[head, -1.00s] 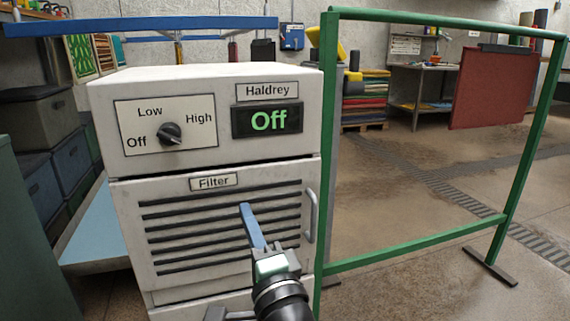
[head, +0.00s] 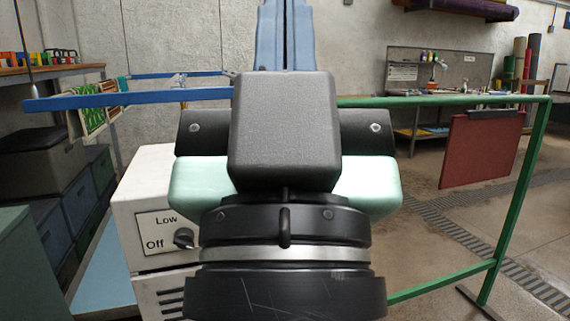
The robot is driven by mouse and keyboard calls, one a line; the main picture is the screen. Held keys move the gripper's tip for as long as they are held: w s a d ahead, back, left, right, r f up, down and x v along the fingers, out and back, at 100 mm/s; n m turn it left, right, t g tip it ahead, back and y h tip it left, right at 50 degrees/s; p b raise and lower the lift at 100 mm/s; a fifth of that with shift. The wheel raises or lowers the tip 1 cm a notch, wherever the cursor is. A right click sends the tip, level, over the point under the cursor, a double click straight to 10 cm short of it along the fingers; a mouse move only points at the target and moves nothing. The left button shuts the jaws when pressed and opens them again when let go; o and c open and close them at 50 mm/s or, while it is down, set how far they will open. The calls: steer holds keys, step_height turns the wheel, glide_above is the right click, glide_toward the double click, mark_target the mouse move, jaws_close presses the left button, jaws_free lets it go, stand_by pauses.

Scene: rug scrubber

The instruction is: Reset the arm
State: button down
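My gripper (head: 284,12) is raised close in front of the head camera, at the top centre. Its two blue fingers point up and away and lie side by side with only a thin dark line between them. Their far ends reach the top edge of the picture. I see nothing held between them. The dark grey and mint-green hand and black wrist fill the middle and lower centre. They hide much of the white Haldrey machine (head: 150,205), of which the Low and Off labels and part of the knob (head: 183,238) show.
A blue rail (head: 75,103) runs behind the hand at left. A green frame (head: 528,165) stands at right, with a red mat (head: 481,150) visible through it. Dark bins (head: 40,152) stand at far left. Open floor (head: 430,225) lies at right.

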step_height(320, 180, up, 24)
steer(key=p, duration=2.1)
steer(key=shift+f, duration=0.25)
